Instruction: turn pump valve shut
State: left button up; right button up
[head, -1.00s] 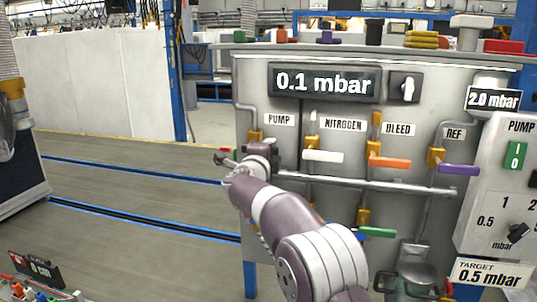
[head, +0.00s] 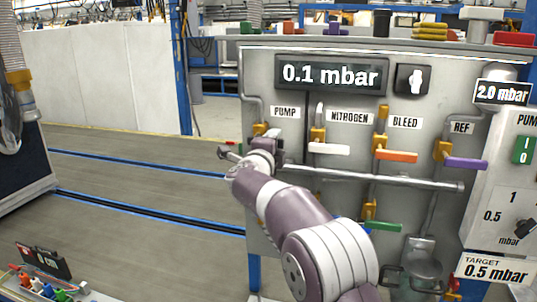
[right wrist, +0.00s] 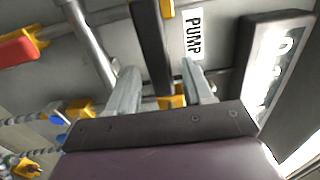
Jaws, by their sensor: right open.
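The pump valve has a yellow body (head: 260,129) below the PUMP label (head: 285,112) on the grey panel. Its black handle lies level, pointing right from the body. In the right wrist view the handle (right wrist: 150,45) runs between the two fingers of my right gripper (right wrist: 160,75). The gripper is open, with gaps visible on both sides of the handle. In the head view my right gripper (head: 264,148) and arm hide much of the handle. My left gripper is not in view.
The display (head: 331,75) reads 0.1 mbar. Close to the right stand the nitrogen valve's white handle (head: 329,149), the bleed valve's orange handle (head: 396,156) and the purple REF handle (head: 466,163). A horizontal pipe (head: 400,180) runs below. Open floor lies left of the panel.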

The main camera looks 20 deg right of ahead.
jog(key=b+v, duration=0.2)
jog(key=v, duration=0.9)
jog(key=shift+s, duration=0.25)
jog(key=shift+a, duration=0.2)
